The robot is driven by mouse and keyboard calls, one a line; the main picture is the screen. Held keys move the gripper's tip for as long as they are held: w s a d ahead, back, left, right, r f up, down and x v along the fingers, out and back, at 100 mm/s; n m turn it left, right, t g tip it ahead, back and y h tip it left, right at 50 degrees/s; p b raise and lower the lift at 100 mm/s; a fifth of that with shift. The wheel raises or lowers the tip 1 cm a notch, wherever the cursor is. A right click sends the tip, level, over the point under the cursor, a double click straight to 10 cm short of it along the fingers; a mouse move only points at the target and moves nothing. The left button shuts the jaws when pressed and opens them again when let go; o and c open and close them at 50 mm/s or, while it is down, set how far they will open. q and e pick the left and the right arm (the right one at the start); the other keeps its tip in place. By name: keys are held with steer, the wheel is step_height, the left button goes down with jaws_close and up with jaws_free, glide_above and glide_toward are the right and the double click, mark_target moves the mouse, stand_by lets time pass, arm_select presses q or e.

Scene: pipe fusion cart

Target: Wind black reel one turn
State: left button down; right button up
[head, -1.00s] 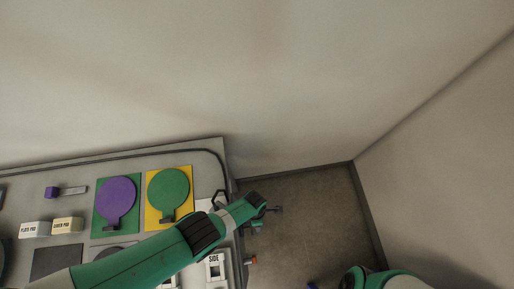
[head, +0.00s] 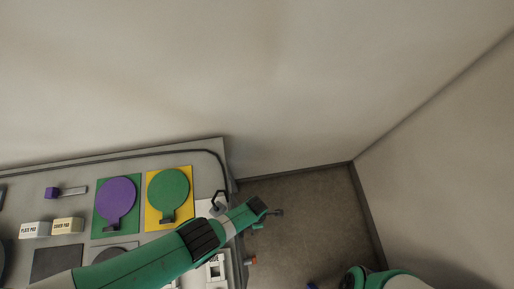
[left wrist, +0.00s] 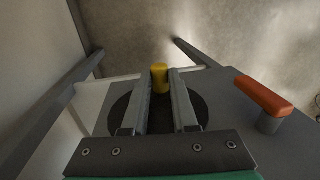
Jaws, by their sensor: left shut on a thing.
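In the left wrist view, the black reel (left wrist: 123,107) is a dark round disc lying behind and below my gripper's fingers. A yellow upright knob (left wrist: 160,82) stands at the reel's far side. My left gripper (left wrist: 163,76) is shut on this knob, with one finger on each side of it. My right gripper is out of view; only part of my right arm shows at the bottom.
An orange handle (left wrist: 263,96) on a grey post stands right of the reel. In the head view, the cart top (head: 215,150) carries a purple disc (head: 116,196), a green disc (head: 168,190) and labelled pads (head: 68,226). Bare floor (head: 315,205) lies to the right.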

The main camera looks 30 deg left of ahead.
arm_select(q)
steer(key=shift+s+r+t+y, duration=0.1)
steer(key=shift+r+t+y, duration=0.05)
steer(key=shift+t+y, duration=0.25)
steer(key=shift+a+f+t+y, duration=0.1)
steer(key=shift+f+t+y, duration=0.15)
steer(key=shift+t+y, duration=0.55)
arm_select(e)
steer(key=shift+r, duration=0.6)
arm_select(q)
steer(key=c, duration=0.7)
jaws_free()
steer(key=shift+w, duration=0.2)
steer(key=shift+r, duration=0.1)
steer(key=r+p, duration=0.3)
steer(key=s+r+p, duration=0.1)
steer(key=r+p, duration=0.3)
steer(key=d+r+p, duration=0.1)
steer(key=r+p, duration=0.3)
steer(key=shift+s+r, duration=0.15)
steer(key=shift+r, duration=0.05)
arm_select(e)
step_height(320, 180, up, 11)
arm_select(q)
steer(key=shift+f, duration=0.1)
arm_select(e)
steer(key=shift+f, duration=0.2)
